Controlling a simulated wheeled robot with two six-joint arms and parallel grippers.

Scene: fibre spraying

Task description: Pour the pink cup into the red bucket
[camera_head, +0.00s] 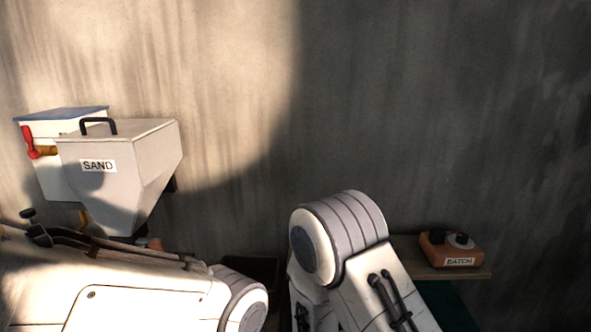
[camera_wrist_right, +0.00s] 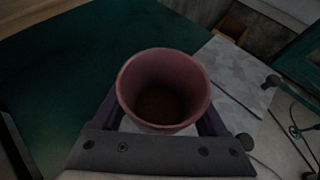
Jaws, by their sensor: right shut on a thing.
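In the right wrist view, a pink cup (camera_wrist_right: 124,82) sits between the fingers of my right gripper (camera_wrist_right: 160,122), which is shut on it. I look down into its open mouth; the inside is dark brown toward the bottom, and I cannot tell whether that is contents or shadow. In the head view my two arms fill the lower part, and neither gripper shows. No red bucket can be made out in either view.
A grey hopper marked SAND (camera_head: 140,165) hangs on the wall at left, beside a white box with a red handle (camera_head: 30,142). An orange BATCH box (camera_head: 452,249) sits on a wooden shelf (camera_head: 413,262) at right. A dark green surface (camera_wrist_right: 60,65) lies below the cup.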

